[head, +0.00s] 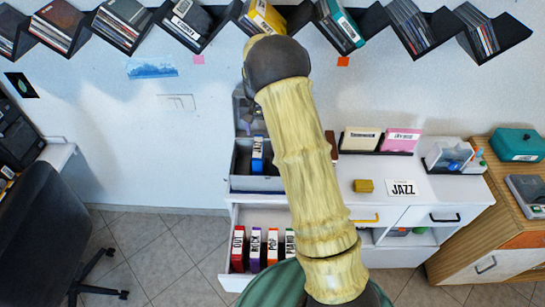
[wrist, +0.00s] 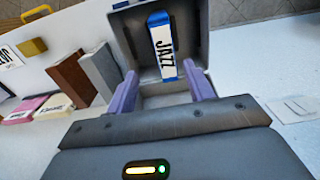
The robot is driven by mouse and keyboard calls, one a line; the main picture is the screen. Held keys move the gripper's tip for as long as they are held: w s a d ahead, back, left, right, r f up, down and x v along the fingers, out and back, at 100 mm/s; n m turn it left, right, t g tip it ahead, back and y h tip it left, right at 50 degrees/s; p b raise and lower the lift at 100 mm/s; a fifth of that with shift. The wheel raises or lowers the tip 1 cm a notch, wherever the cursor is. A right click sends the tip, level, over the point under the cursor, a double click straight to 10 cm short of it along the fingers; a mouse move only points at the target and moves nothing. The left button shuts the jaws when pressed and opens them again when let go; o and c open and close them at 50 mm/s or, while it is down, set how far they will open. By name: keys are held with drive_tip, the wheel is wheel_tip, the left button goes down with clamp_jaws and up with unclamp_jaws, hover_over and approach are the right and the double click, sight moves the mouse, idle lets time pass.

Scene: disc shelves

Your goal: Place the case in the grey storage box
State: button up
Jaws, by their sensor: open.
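A blue case (head: 258,153) with a white label stands in the grey storage box (head: 258,184) on the white cabinet. In the wrist view the case (wrist: 161,45) reads JAZZ and lies within the walls of the grey box (wrist: 203,50), against its far side. My gripper (wrist: 163,88) is open, with its two purple fingers apart near the box and the case's lower end between them in the picture. No contact with the case shows.
An open drawer (head: 234,212) below holds several labelled cases. A JAZZ sign (head: 404,188), a yellow block (head: 363,186) and racked white and pink cases (head: 402,141) are to the right. Zigzag wall shelves (head: 195,46) run along the top.

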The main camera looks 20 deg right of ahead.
drive_tip(key=s+r+n+t, duration=0.1)
drive_tip(key=s+r, duration=0.3)
drive_tip(key=s, duration=1)
drive_tip(key=s+r+n+t, duration=0.1)
drive_tip(key=s+r, duration=0.3)
drive_tip(key=s, duration=1)
drive_tip(key=shift+a+n, duration=0.4)
drive_tip(key=shift+n, duration=0.4)
